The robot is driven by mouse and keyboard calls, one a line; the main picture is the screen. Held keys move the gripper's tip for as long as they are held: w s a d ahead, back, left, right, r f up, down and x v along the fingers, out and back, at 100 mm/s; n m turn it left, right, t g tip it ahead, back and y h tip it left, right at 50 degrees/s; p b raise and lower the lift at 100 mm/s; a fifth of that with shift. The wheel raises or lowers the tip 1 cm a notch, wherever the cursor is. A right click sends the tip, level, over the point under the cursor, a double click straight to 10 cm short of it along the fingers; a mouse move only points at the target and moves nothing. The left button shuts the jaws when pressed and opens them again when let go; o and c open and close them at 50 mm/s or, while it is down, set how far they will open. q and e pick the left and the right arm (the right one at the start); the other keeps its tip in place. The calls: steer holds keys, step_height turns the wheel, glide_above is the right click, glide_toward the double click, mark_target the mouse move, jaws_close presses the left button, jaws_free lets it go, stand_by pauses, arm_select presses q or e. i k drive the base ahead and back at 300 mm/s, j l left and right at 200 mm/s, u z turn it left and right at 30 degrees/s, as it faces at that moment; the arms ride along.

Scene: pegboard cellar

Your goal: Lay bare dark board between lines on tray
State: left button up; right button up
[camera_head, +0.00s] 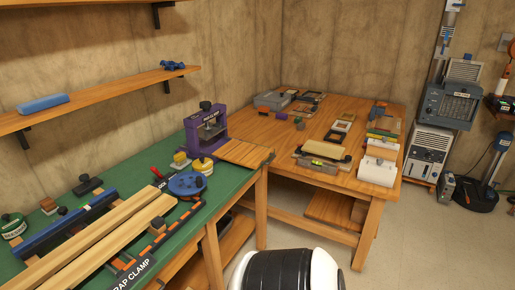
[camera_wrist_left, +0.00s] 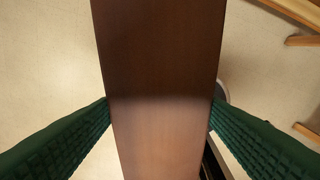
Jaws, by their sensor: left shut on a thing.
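In the left wrist view, a dark brown bare board (camera_wrist_left: 160,60) runs lengthwise through the middle of the picture. My left gripper (camera_wrist_left: 160,112) has a green ridged finger on each side of the board and is shut on it. The left gripper and this board do not show in the head view. My right gripper is in neither view. I cannot make out a tray with lines for certain in the head view; the things on the far wooden table are too small to tell.
A green-topped bench (camera_head: 115,190) on the left holds long pale planks (camera_head: 95,245), a purple press (camera_head: 207,130) and a blue round tool (camera_head: 187,185). A wooden table (camera_head: 300,128) behind carries several small items. Its near-left part is clear. Open floor (camera_head: 415,245) lies right.

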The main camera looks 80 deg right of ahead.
mark_target(240, 150)
steer(key=z, duration=2)
